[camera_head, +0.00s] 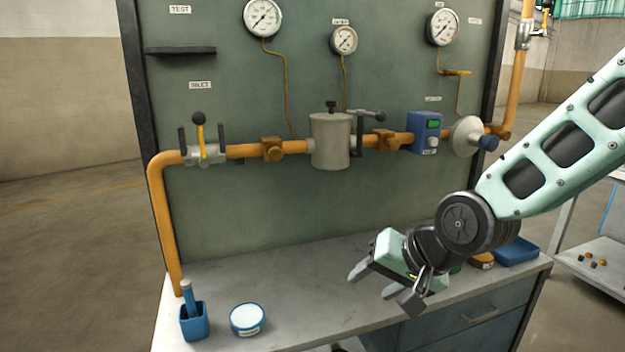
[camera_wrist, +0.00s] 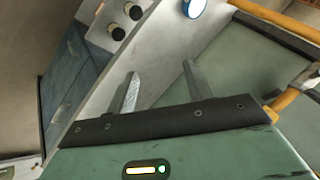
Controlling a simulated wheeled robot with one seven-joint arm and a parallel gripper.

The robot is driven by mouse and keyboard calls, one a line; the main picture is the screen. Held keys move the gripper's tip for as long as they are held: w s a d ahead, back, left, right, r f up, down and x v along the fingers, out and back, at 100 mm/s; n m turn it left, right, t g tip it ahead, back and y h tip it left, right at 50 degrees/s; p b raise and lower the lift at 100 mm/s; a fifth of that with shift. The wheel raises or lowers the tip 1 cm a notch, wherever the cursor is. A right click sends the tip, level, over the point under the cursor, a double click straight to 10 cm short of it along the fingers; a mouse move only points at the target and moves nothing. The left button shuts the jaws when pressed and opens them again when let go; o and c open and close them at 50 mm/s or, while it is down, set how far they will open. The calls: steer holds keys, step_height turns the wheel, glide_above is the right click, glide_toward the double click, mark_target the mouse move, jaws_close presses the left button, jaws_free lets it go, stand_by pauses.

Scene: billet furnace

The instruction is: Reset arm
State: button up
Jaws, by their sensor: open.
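My gripper (camera_head: 378,284) is open and empty. In the head view it hangs above the right half of the grey bench top (camera_head: 290,285), fingers pointing left and down, apart from everything on the bench. My arm (camera_head: 560,140) reaches in from the right edge and hides part of the bench's right end. In the wrist view the two fingers of my gripper (camera_wrist: 165,85) stand apart with nothing between them, and the bench top (camera_wrist: 140,60) lies beyond them.
A green panel with orange pipe (camera_head: 240,151), a grey canister (camera_head: 330,142), a blue regulator (camera_head: 424,131) and gauges stands behind. A blue cup (camera_head: 194,322) with a blue-handled tool and a round blue-and-white tub (camera_head: 247,318) are at front left. A blue tray (camera_head: 517,252) sits right.

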steer(key=s+d+r+n+g+h+p, duration=0.1)
steer(key=s+n, duration=0.4)
steer(key=s, duration=0.6)
steer(key=s+d+r+n+g+h+p, duration=0.1)
steer(key=s+d+r+n+g+h, duration=0.1)
steer(key=s, duration=0.9)
steer(key=n+g+h, duration=0.1)
steer(key=n+g, duration=0.1)
steer(key=shift+d+n+g+h+p, duration=0.25)
steer(key=shift+n+g+h+p, duration=0.05)
steer(key=shift+n, duration=0.1)
steer(key=shift+w, duration=0.1)
